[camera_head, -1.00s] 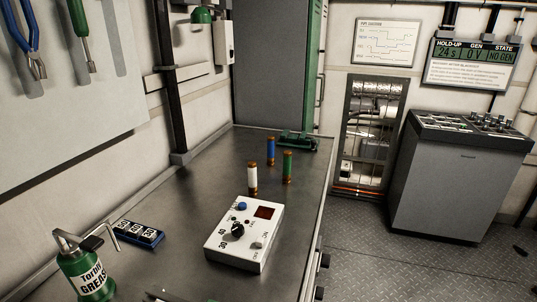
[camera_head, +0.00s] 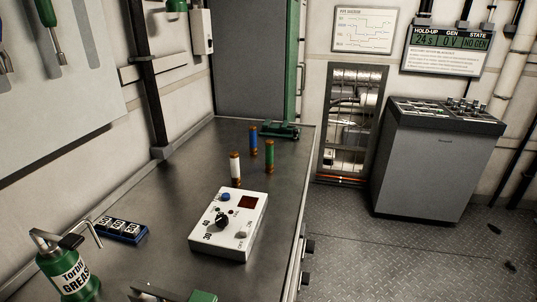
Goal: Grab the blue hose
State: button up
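The blue hose (camera_head: 253,141) is a short upright blue cylinder with copper-coloured ends. It stands on the far part of the grey metal workbench (camera_head: 200,165). A green cylinder (camera_head: 269,155) of the same kind stands just to its right and nearer. A white one (camera_head: 235,168) stands nearer and to its left. The three stand apart, and the blue one is the farthest of them. My gripper is not in view.
A white control box (camera_head: 230,225) with a dial sits in front of the cylinders. A green device (camera_head: 281,131) lies behind them. A grease can (camera_head: 70,270) and a blue block (camera_head: 122,229) are at left. The floor right of the bench is open.

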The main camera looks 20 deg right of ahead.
aim_at(253, 130)
jog(key=i+l, duration=0.3)
jog(key=l, duration=0.2)
jog(key=i+l, duration=0.3)
jog(key=l, duration=0.2)
jog(key=i+l, duration=0.35)
jog(key=l, duration=0.15)
jog(key=i+l, duration=0.3)
jog(key=l, duration=0.2)
jog(key=i+l, duration=0.3)
jog(key=l, duration=0.2)
jog(key=i+l, duration=0.3)
jog(key=l, duration=0.2)
jog(key=i+l, duration=0.3)
jog(key=l, duration=0.2)
jog(key=i+l, duration=0.35)
jog(key=l, duration=0.15)
jog(key=u, duration=0.05)
